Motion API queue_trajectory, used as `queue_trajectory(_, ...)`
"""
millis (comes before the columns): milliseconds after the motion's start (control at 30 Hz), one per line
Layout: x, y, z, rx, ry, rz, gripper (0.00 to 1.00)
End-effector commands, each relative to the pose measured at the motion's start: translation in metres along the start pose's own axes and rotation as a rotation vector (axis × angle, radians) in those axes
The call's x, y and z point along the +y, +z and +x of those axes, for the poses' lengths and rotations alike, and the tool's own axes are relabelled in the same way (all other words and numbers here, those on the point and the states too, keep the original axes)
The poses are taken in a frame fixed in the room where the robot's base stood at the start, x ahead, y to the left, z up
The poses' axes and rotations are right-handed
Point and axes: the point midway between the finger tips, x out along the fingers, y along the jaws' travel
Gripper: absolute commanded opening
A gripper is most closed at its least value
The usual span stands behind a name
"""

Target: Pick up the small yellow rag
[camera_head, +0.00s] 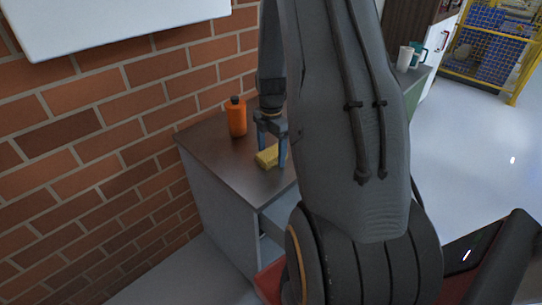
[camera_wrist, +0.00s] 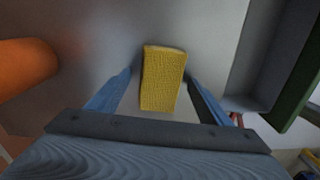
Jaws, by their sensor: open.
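The small yellow rag (camera_head: 267,156) is a block-like folded piece lying on the dark cabinet top (camera_head: 215,150). In the wrist view the rag (camera_wrist: 162,79) lies lengthwise between the two blue-grey fingers. My gripper (camera_head: 271,160) points down over the rag in the head view, with a finger at either side of it. In the wrist view my gripper (camera_wrist: 158,80) is open, and gaps show between the rag and both fingers. The rag's right end is close to one finger in the head view.
An orange bottle (camera_head: 236,117) with a black cap stands left of the rag, near the brick wall (camera_head: 90,120). It also shows in the wrist view (camera_wrist: 25,66). An open drawer (camera_head: 277,215) juts out below the cabinet top. Mugs (camera_head: 405,58) stand farther back.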

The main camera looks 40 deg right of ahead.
Motion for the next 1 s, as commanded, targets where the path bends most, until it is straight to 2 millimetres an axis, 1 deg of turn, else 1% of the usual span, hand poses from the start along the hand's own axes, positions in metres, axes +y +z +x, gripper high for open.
queue_trajectory(67,0.000,0.000,0.000,0.000,0.000,0.000,0.73)
queue_trajectory(100,0.000,0.000,0.000,0.000,0.000,0.000,0.71)
queue_trajectory(167,0.000,0.000,0.000,0.000,0.000,0.000,0.61)
queue_trajectory(300,0.000,0.000,0.000,0.000,0.000,0.000,0.37)
queue_trajectory(367,0.000,0.000,0.000,0.000,0.000,0.000,0.29)
queue_trajectory(567,0.000,0.000,0.000,0.000,0.000,0.000,0.28)
queue_trajectory(700,0.001,0.000,-0.007,-0.001,0.002,0.000,0.28)
queue_trajectory(767,0.001,0.001,-0.013,-0.001,0.002,0.000,0.28)
queue_trajectory(867,0.001,0.001,-0.029,-0.002,0.004,0.000,0.28)
queue_trajectory(1000,0.001,0.001,-0.055,-0.002,0.004,0.000,0.28)
